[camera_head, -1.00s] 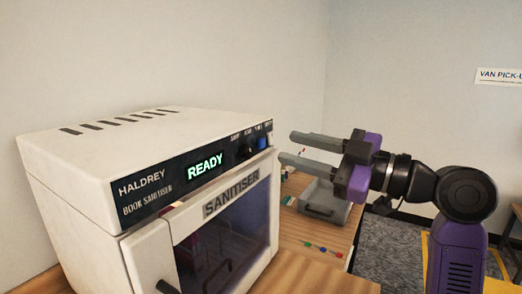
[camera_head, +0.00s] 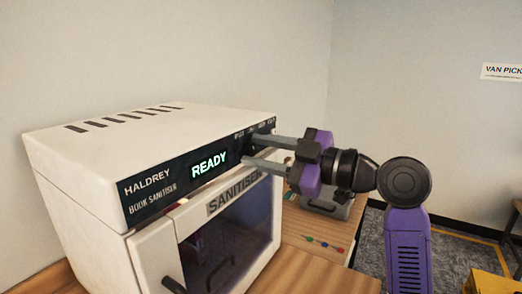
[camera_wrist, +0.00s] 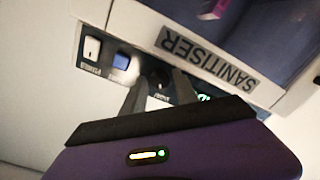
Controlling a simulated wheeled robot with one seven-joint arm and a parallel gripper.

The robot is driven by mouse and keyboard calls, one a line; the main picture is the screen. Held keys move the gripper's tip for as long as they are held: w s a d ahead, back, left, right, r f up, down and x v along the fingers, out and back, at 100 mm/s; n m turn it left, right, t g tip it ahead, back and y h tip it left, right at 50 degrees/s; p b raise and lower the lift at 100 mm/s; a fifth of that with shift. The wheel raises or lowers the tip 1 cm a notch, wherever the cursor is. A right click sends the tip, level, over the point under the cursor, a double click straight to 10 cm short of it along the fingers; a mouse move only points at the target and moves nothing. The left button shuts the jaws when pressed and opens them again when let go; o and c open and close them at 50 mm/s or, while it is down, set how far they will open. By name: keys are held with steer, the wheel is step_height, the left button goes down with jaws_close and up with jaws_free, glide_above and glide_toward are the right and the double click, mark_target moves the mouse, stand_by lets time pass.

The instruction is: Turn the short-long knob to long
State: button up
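The white book sanitiser (camera_head: 110,140) stands at the left with a dark control strip along its front top edge. Its green display (camera_head: 209,163) reads READY. In the wrist view, which is upside down, the dark round knob (camera_wrist: 158,77) sits on the strip between the display and a blue button (camera_wrist: 121,61). My gripper (camera_head: 250,151) is open, its two grey fingers reaching to the strip. In the wrist view one finger shows on each side of the knob. I cannot tell whether they touch it. The knob's pointer is not readable, and the head view hides the knob.
A white switch (camera_wrist: 92,48) is beside the blue button. The sanitiser's glass door (camera_head: 225,245) is shut below the strip. A grey tray (camera_head: 333,205) and small coloured items (camera_head: 325,244) lie on the wooden table at right.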

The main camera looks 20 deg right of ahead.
jaws_close()
steer(key=m+p, duration=0.3)
steer(key=m, duration=0.3)
steer(key=shift+r, duration=0.1)
steer(key=m+p, duration=0.3)
steer(key=m, duration=0.3)
steer(key=shift+p, duration=0.4)
stand_by(0.3)
jaws_free()
